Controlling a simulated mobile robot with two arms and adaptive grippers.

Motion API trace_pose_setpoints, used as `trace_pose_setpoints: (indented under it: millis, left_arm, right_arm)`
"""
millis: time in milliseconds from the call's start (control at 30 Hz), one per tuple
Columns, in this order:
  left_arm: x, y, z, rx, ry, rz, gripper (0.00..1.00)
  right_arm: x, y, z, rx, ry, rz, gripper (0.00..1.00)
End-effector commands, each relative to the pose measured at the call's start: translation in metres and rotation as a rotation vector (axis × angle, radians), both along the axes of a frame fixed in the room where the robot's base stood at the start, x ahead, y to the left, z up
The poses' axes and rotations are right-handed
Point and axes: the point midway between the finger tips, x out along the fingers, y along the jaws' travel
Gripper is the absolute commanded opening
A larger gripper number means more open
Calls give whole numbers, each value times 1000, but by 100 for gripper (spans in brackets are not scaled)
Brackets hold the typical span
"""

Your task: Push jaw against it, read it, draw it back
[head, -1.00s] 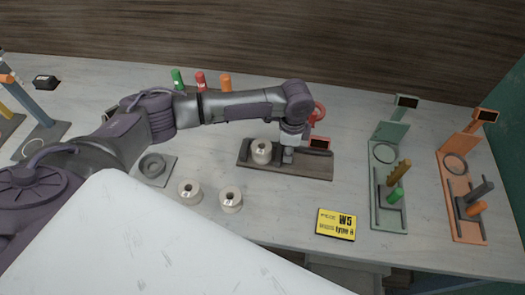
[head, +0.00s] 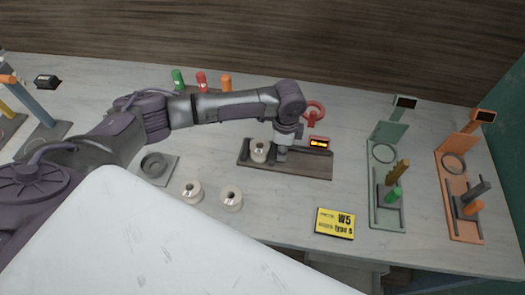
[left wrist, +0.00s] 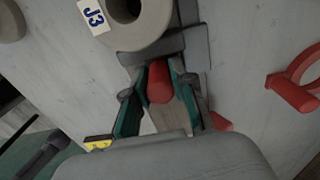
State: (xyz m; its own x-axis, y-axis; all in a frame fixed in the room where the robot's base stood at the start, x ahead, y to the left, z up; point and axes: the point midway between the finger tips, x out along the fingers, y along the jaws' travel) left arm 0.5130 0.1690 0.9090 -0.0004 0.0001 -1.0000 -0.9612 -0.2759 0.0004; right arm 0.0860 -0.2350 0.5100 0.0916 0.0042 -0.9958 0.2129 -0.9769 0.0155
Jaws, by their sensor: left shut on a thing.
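A red-marked gauge has a dark grey base (head: 315,171) and a small red display (head: 319,142), which is lit with characters too small to read. A pale spool-like piece (head: 259,151) sits at the left of this base; in the left wrist view the piece (left wrist: 150,27) carries a "J3" label. My left gripper (head: 281,156) is just right of the piece. In the left wrist view my left gripper (left wrist: 160,95) is shut on a red knob (left wrist: 160,82) of the grey sliding jaw (left wrist: 185,45). The jaw appears to touch the piece. My right gripper is out of view.
Two similar pieces, (head: 191,191) and (head: 231,198), stand in front. A green gauge (head: 387,222) and an orange gauge (head: 463,231) stand at right. A grey ring holder (head: 153,166) is at left. Coloured pegs (head: 201,82) stand behind my arm.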

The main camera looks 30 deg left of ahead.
Motion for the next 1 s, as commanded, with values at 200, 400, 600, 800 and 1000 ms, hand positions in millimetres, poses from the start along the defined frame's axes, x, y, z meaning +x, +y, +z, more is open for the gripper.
trace_pose_setpoints:
  millis: [200,400,600,800,1000]
  left_arm:
    - [0,3,1,1,-1,0,0]
    - [-1,6,1,1,-1,1,0]
    - [-2,8,1,1,-1,2,0]
    - [-2,10,0,1,-1,2,0]
    - [-2,10,0,1,-1,2,0]
  right_arm:
    - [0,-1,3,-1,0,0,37]
    - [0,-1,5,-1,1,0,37]
    - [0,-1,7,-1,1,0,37]
    - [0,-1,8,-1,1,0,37]
    - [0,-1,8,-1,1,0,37]
